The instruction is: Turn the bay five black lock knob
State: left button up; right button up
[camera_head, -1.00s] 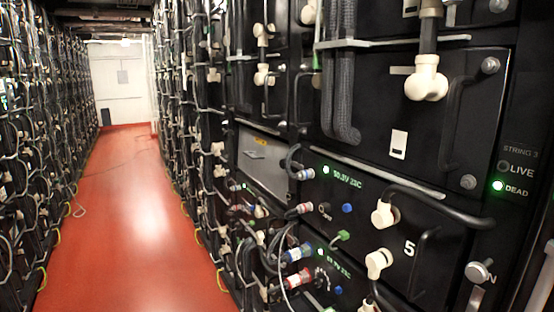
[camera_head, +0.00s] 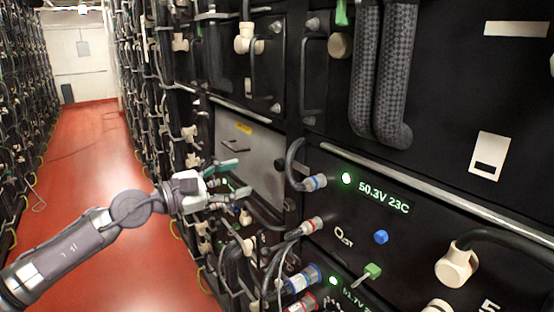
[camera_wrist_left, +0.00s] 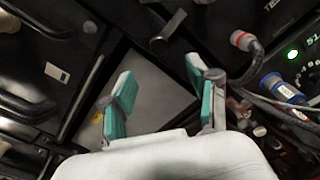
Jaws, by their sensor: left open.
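The battery module (camera_head: 420,225) whose screen reads 50.3V 23C fills the right side of the head view. A white 5 (camera_head: 488,305) is partly cut off at the bottom edge. A small dark knob (camera_head: 281,165) sits at the right edge of the grey panel; I cannot tell for sure that it is the lock knob. My left gripper (camera_head: 235,180) is open and empty in front of the grey panel. In the left wrist view its teal pads (camera_wrist_left: 158,78) stand apart, with a black knob-like part (camera_wrist_left: 160,45) above them. My right gripper is out of view.
The grey panel (camera_head: 245,140) is behind the left gripper. Red and blue cable connectors (camera_head: 312,226) and looping cables crowd its right and lower sides. Thick braided cables (camera_head: 380,75) hang above the module.

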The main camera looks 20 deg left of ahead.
aim_at(277, 167)
pick_arm(q)
jog(key=p+x, duration=0.3)
jog(key=x, duration=0.8)
jog(key=shift+p, duration=0.4)
jog(key=shift+w+d, duration=0.3)
jog(key=shift+w, duration=0.05)
grip_shut()
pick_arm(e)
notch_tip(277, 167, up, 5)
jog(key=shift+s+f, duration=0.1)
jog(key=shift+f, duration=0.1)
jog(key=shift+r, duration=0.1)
